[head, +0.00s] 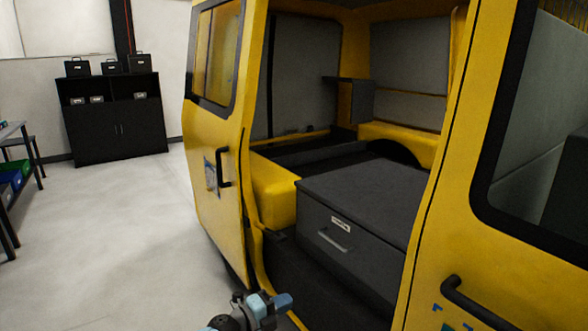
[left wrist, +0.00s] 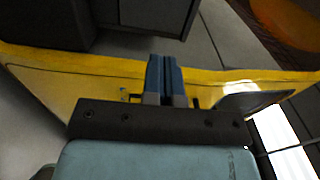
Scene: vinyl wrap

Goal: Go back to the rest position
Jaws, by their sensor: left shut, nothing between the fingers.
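My left gripper (head: 284,301) is at the bottom of the head view, low in front of the yellow van's open doorway. Its blue fingers are together and hold nothing. In the left wrist view the gripper (left wrist: 164,60) points toward the van, with its two blue fingers side by side and touching. A strip of yellow van body (left wrist: 290,75) runs across behind the fingers. My right gripper is in neither view.
The yellow van (head: 425,255) fills the right side, its door (head: 215,130) standing open. Inside is a dark drawer unit (head: 345,235). A black cabinet (head: 115,130) stands at the back left, and a shelf table (head: 10,130) at the left edge. The grey floor between is clear.

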